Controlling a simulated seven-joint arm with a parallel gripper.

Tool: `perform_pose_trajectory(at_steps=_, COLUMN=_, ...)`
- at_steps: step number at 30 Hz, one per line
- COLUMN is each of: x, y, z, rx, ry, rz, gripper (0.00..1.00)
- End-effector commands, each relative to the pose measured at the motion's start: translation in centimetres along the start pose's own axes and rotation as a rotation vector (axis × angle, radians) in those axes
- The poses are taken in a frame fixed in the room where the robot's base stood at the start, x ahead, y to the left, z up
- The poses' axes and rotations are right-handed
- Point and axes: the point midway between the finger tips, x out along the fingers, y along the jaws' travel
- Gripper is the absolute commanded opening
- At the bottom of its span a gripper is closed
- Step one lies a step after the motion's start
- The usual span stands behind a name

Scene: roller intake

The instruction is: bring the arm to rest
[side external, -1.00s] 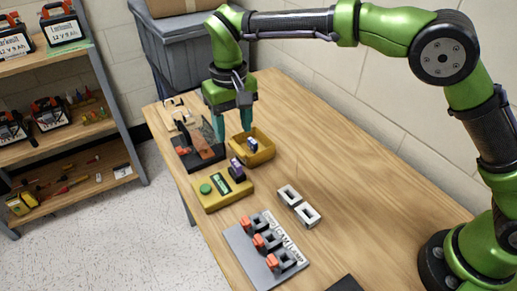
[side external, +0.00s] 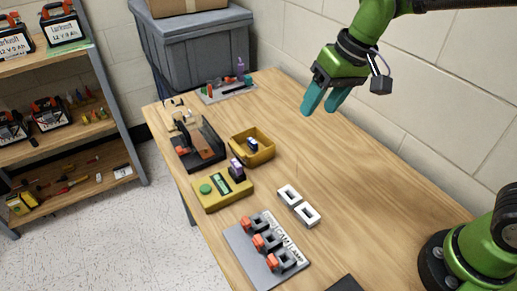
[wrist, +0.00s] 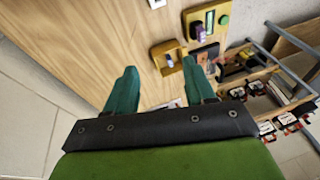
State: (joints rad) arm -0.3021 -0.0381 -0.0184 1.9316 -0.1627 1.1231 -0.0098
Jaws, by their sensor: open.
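My gripper (side external: 323,99) is raised well above the right back part of the wooden table (side external: 335,165), near the wall. Its two teal fingers are apart, with nothing between them. In the wrist view my gripper (wrist: 160,85) also shows open and empty, with the tabletop beyond it. The yellow bin (side external: 266,153) stands on the table to the lower left of the gripper, clear of it. A small blue and white item (side external: 252,145) lies in the bin.
A yellow device (side external: 213,200) with a green button holds a purple-topped piece (side external: 236,170). The table's right side is clear.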

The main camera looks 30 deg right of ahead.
Motion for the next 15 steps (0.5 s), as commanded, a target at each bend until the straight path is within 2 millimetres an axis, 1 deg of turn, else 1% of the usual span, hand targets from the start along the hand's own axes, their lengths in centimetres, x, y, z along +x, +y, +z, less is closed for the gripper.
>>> perform_pose_trajectory(at_steps=1, x=-1.1, y=1.5, z=1.4, rx=0.027, ry=0.04, rz=-0.014, gripper=0.54)
perform_pose_trajectory(at_steps=3, x=-2.0, y=3.2, z=3.3, rx=0.062, ry=0.09, rz=-0.032, gripper=0.54)
perform_pose_trajectory(at_steps=6, x=-2.9, y=5.5, z=5.9, rx=0.111, ry=0.166, rz=-0.05, gripper=0.54)
perform_pose_trajectory(at_steps=9, x=-3.5, y=7.3, z=8.3, rx=0.159, ry=0.234, rz=-0.061, gripper=0.54)
perform_pose_trajectory(at_steps=12, x=-4.0, y=8.5, z=9.9, rx=0.196, ry=0.289, rz=-0.067, gripper=0.54)
perform_pose_trajectory(at_steps=15, x=-4.7, y=9.2, z=10.6, rx=0.22, ry=0.331, rz=-0.068, gripper=0.54)
